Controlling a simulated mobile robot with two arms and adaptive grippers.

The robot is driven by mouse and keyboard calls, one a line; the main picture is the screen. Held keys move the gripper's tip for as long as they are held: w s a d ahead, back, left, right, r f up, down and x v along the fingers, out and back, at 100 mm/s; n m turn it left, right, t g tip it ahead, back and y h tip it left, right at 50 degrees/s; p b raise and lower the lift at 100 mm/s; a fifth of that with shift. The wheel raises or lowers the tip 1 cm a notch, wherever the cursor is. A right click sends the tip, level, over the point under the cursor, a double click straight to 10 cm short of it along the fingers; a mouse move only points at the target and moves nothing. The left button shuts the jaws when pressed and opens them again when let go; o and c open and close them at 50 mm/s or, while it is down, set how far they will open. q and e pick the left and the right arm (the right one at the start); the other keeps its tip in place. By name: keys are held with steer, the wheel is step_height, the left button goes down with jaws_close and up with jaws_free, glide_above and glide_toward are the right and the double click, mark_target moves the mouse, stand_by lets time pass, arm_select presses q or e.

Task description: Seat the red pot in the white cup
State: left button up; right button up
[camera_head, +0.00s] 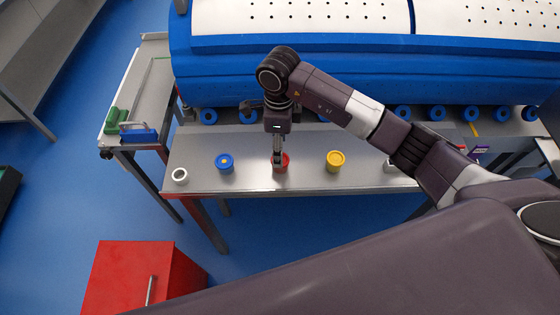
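The red pot (284,167) stands on the metal table, in the middle of a row. My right gripper (278,157) comes down from above with its fingertips at the red pot and hides part of its top. I cannot tell whether the fingers are closed on it. The white cup (180,176) stands at the left end of the table, apart from the pot, and its round opening looks empty. My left gripper is not in view.
A blue pot (225,163) stands between the white cup and the red pot. A yellow pot (335,161) stands right of the red one. A blue machine (240,68) borders the table (250,181) behind. A red cabinet (130,275) stands in front at left.

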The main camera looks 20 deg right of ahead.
steer(key=f+p, duration=0.2)
steer(key=f, duration=0.1)
steer(key=shift+s+d+f, duration=0.15)
steer(key=shift+s+f, duration=0.05)
steer(key=shift+f, duration=0.8)
steer(key=c, duration=1.2)
